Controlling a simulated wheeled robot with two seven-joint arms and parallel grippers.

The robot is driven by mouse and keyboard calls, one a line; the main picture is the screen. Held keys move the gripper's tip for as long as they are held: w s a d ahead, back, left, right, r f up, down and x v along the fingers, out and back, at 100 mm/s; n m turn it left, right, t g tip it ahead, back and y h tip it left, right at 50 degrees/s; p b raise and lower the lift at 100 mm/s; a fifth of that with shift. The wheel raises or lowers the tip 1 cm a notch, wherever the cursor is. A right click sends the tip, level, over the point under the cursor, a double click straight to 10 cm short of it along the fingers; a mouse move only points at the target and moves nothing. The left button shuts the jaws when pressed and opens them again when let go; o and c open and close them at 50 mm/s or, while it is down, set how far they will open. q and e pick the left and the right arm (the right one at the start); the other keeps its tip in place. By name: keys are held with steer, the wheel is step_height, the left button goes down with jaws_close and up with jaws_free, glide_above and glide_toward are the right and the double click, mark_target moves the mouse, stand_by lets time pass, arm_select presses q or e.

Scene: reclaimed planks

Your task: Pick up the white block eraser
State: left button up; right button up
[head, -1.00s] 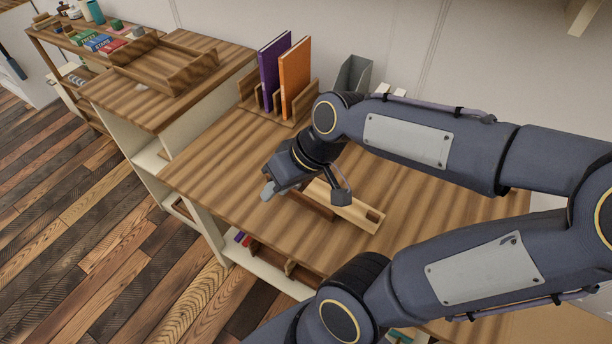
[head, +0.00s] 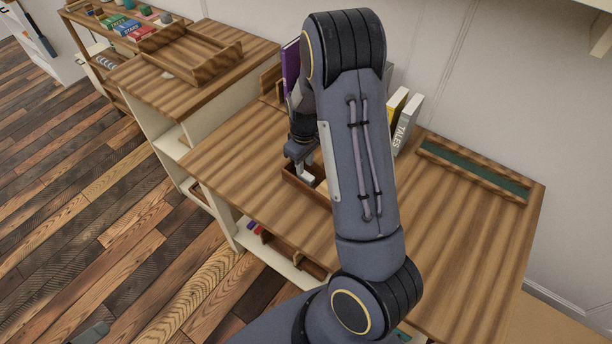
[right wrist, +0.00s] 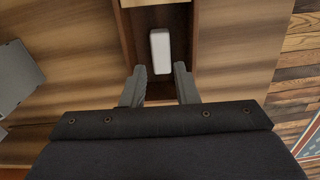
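The white block eraser (right wrist: 160,51) lies in a narrow dark wooden compartment of a tray (right wrist: 194,40) in the right wrist view. My right gripper (right wrist: 160,85) is open. Its two grey fingers are apart, one towards each side of the compartment, with the eraser just beyond their tips and untouched. In the head view my right gripper (head: 301,165) points down over the tray (head: 291,175) on the desk. My forearm hides much of the tray there, and I cannot clearly separate the eraser from the fingertips. My left gripper does not show.
A purple book (head: 290,68) stands behind the gripper. A green-lined tray (head: 475,170) lies at the back right. The desk's left part (head: 228,165) is clear.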

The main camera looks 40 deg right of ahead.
mark_target(305, 174)
step_height(305, 174, down, 4)
steer(key=shift+s+f, duration=0.1)
steer(key=shift+f, duration=0.05)
jaws_close()
